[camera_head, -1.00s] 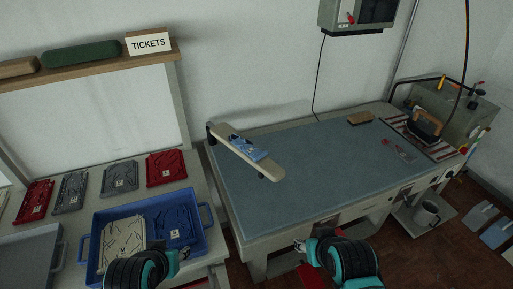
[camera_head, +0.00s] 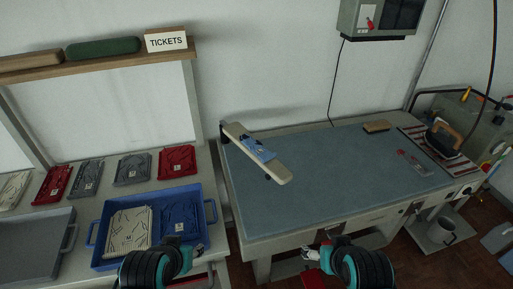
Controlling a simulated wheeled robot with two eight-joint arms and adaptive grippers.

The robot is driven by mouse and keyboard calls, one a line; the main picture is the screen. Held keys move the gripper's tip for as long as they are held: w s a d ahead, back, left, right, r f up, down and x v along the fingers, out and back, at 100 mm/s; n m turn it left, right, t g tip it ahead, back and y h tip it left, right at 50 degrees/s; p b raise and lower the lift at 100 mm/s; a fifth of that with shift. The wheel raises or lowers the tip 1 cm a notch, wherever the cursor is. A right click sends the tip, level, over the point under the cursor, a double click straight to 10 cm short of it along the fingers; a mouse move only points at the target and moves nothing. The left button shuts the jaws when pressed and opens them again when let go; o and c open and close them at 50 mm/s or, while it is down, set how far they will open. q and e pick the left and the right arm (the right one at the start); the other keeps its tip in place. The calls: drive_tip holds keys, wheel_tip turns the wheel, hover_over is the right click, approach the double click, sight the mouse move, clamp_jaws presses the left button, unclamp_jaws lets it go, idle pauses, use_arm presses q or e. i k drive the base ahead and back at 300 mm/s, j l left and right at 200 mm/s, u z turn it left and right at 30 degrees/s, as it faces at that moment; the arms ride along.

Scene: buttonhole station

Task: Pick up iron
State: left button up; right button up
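The iron (camera_head: 444,138), dark with a tan handle, stands on a striped rest (camera_head: 460,164) at the far right end of the blue-topped pressing table (camera_head: 340,180). My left gripper (camera_head: 190,249) is low in the picture, in front of the blue tray and far from the iron. My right gripper (camera_head: 312,252) is in front of the table's near edge, well to the left of the iron. Both fingertips are small and dark, so their opening is hard to tell. I see nothing held in either.
A sleeve board (camera_head: 272,170) with a blue garment piece stands at the table's left. A blue tray (camera_head: 212,212) with folded garments sits on the left bench. A wooden block (camera_head: 377,126) and a small red-marked item (camera_head: 413,162) lie near the iron. The middle tabletop is clear.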

sight(444, 145)
drive_tip(key=i+l+z, duration=0.1)
drive_tip(key=z, duration=1.4)
drive_tip(key=i+l+z, duration=0.25)
drive_tip(key=i+z, duration=0.25)
drive_tip(key=i+l, duration=0.15)
drive_tip(key=i, duration=0.5)
drive_tip(key=i+l, duration=0.15)
drive_tip(key=i, duration=0.5)
drive_tip(key=i+l, duration=0.15)
drive_tip(key=i, duration=0.5)
drive_tip(key=i+l+u, duration=0.15)
drive_tip(key=i+u, duration=0.25)
drive_tip(key=i+l+u, duration=0.75)
